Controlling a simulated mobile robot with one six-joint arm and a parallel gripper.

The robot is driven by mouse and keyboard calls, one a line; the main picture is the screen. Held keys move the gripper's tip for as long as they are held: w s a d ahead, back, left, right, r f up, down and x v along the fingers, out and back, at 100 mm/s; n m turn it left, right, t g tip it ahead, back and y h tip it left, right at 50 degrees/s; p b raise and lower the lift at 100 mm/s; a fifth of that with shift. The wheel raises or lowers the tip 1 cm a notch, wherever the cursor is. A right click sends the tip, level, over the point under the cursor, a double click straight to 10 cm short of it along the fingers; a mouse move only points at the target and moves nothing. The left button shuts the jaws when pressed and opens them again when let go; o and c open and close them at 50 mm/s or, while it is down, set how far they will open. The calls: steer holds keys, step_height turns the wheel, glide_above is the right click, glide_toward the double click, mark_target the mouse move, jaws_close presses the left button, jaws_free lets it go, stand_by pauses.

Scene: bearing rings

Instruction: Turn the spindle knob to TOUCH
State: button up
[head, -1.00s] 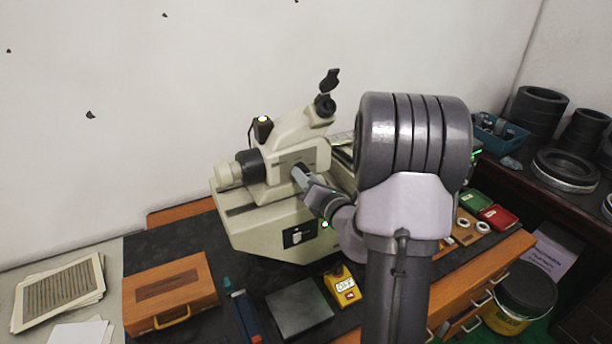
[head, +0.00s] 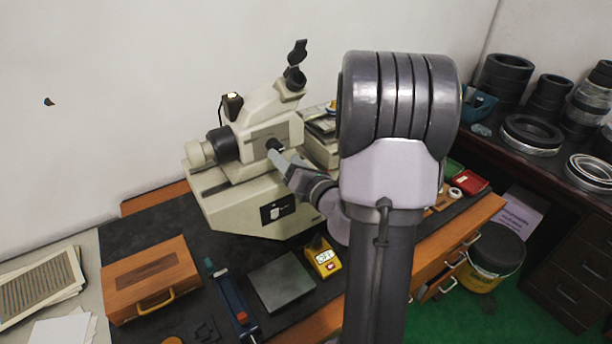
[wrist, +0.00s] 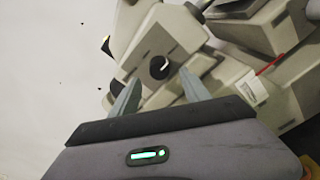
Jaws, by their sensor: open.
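The spindle knob (wrist: 159,67) is a round black knob with a white pointer mark on the face of a cream microscope-like machine (head: 240,205). In the wrist view its pointer slants up to the right; I cannot read any label around it. In the head view the knob (head: 274,144) is a small dark spot at my fingertips, partly covered. My gripper (wrist: 159,78) is open, with one finger on each side below the knob in the wrist view. In the head view my gripper (head: 279,157) points at the machine's face. I cannot tell whether it touches the knob.
A yellow box (head: 322,257) marked OFF, a grey plate (head: 281,281), a blue tool (head: 232,298) and a wooden case (head: 152,279) lie in front of the machine. Dark rings (head: 531,133) stand on the right bench.

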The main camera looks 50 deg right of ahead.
steer(key=f+b+v, duration=0.1)
steer(key=b+v, duration=1.2)
steer(key=shift+s+a+r+b, duration=0.2)
steer(key=shift+r+b, duration=0.15)
steer(key=shift+r, duration=0.15)
steer(key=shift+d, duration=0.1)
